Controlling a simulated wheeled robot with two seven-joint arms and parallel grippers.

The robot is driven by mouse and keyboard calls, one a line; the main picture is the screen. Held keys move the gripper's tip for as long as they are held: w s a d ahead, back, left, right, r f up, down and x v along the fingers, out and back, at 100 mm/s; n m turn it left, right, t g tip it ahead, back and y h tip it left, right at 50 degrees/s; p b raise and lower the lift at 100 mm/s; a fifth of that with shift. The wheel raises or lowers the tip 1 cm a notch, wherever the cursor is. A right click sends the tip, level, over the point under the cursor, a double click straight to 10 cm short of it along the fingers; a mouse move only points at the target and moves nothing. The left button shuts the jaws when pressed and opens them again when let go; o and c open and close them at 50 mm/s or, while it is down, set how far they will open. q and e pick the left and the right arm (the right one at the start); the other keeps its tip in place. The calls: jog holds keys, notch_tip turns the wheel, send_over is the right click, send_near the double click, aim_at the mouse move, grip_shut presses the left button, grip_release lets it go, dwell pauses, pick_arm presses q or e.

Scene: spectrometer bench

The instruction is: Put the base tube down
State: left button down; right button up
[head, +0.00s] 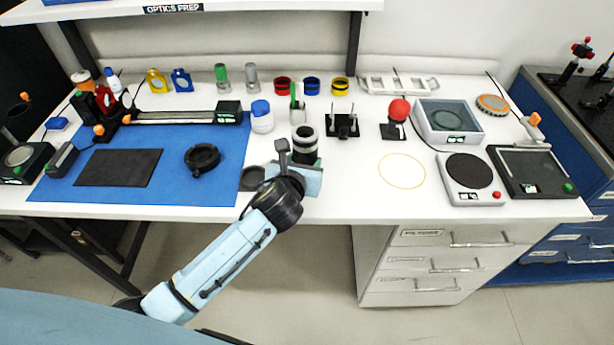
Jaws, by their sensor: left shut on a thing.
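The base tube, a dark cylinder with pale bands (305,146), is upright near the front middle of the white bench. My left gripper (305,172) is shut on it from the front, and the wrist hides the tube's lower part. I cannot tell whether its bottom touches the bench. My right gripper is out of view.
A thin yellow circle (402,157) marks clear bench to the right. A blue mat (225,150) with a black ring part (202,158) lies left. A white-and-blue jar (262,117) and a black holder (342,126) stand close behind. A balance (470,172) stands further right.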

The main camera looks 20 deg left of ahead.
pick_arm(q)
notch_tip(320, 180, down, 4)
jog(key=shift+r+b, duration=0.1)
jog(key=shift+b, duration=0.4)
jog(key=shift+f, duration=0.35)
jog(key=shift+f, duration=0.1)
jog(key=c, duration=0.6)
grip_release()
